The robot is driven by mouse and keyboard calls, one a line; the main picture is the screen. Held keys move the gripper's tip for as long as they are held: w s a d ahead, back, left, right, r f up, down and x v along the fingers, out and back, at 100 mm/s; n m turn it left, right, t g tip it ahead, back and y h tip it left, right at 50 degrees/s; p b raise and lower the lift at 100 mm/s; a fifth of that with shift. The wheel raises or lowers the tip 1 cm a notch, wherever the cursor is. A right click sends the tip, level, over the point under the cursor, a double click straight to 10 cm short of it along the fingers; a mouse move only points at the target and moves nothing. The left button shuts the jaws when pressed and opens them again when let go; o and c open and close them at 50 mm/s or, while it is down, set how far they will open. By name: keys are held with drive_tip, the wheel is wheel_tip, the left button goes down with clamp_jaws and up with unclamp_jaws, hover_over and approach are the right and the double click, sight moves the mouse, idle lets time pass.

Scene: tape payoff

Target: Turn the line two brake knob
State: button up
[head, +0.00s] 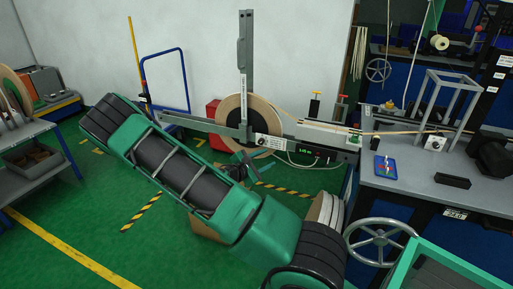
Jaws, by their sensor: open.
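The line payoff holds a large tan reel (262,118) on a grey arm with an upright post. A small green sign (304,151), apparently a line label too small to read surely, is on its beam. A small round white dial or knob (261,140) sits on the beam by the reel's hub; I cannot tell its setting or whether it is the brake knob. My gripper (250,164) appears small and dark just below the reel, partly hidden behind my green and black arm. Its jaws look open and empty, below and apart from the dial.
A workbench (402,202) on the right carries a blue tray (385,167), a black block (452,181) and another white dial (435,143). A grey handwheel (380,240) is at its front. A shelf cart (35,168) stands left. Green floor between is mostly clear.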

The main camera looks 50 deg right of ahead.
sight(261, 143)
drive_tip(key=w+a+f+n+t, duration=0.2)
drive_tip(key=w+n+t, duration=0.4)
drive_tip(key=w+n, duration=0.1)
drive_tip(key=shift+h, duration=0.4)
drive_tip(key=x, duration=1)
drive_tip(key=shift+s+d+r, duration=0.1)
drive_tip(key=shift+d, duration=0.2)
clamp_jaws()
drive_tip(key=shift+a, duration=0.35)
drive_tip(key=shift+d, duration=0.35)
